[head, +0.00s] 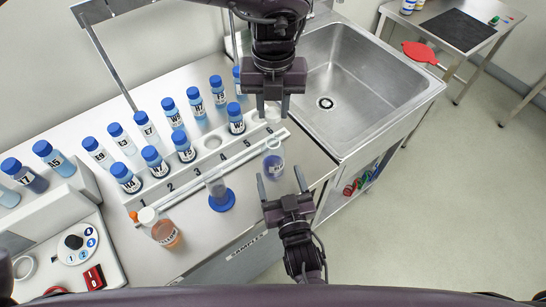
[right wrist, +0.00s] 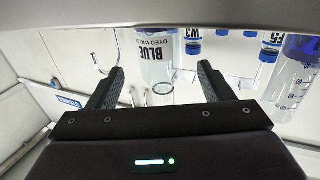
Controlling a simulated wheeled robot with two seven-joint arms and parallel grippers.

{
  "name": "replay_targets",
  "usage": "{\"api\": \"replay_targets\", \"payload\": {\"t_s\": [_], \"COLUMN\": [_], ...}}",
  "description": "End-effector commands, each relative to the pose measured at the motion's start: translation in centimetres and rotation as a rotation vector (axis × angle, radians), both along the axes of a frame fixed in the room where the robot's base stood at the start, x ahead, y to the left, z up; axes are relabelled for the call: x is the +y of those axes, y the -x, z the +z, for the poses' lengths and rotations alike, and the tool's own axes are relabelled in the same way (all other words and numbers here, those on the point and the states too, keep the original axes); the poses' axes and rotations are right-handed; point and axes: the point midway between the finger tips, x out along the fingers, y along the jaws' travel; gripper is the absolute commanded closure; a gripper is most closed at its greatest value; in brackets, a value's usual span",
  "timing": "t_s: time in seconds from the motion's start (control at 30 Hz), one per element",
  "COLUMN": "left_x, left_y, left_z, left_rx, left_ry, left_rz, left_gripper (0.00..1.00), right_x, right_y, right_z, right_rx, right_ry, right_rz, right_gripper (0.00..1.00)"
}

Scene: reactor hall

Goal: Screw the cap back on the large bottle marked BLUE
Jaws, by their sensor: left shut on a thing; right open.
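The large bottle marked BLUE (head: 273,166) stands upright near the bench's front edge, with blue liquid inside and no cap visible on its neck. In the right wrist view the BLUE bottle (right wrist: 157,62) appears upside down, between and beyond the fingertips. My right gripper (head: 281,185) is open in front of the bottle, one finger to each side; I cannot tell whether they touch it. My left gripper (head: 272,104) is above and behind the bottle, shut on a small white cap (head: 272,113), apart from the bottle's neck. The fingers partly hide the cap.
A numbered rack (head: 212,144) with several blue-capped vials lies left of the bottle. A steel sink (head: 345,110) is at right.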

Motion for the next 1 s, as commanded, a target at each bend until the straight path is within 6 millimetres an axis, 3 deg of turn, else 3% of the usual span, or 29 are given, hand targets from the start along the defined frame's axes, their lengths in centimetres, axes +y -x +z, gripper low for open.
{"api": "replay_targets", "payload": {"t_s": [0.1,0.3,0.73,1.0], "left_x": [0.0,0.0,0.0,0.0], "left_y": [0.0,0.0,0.0,0.0], "left_z": [0.0,0.0,0.0,0.0], "left_rx": [0.000,0.000,0.000,0.000], "left_ry": [0.000,0.000,0.000,0.000], "left_rz": [0.000,0.000,0.000,0.000], "left_gripper": [0.90,0.90,0.90,0.90], "right_x": [0.5,1.1,1.3,1.3], "right_y": [-2.2,-4.5,-5.2,-5.2], "right_z": [0.1,0.0,0.0,0.0], "right_rx": [-0.002,0.000,0.001,0.001], "right_ry": [0.001,0.000,-0.001,-0.001], "right_rz": [0.000,0.000,0.001,0.001], "right_gripper": [0.26,0.26,0.26,0.60]}}
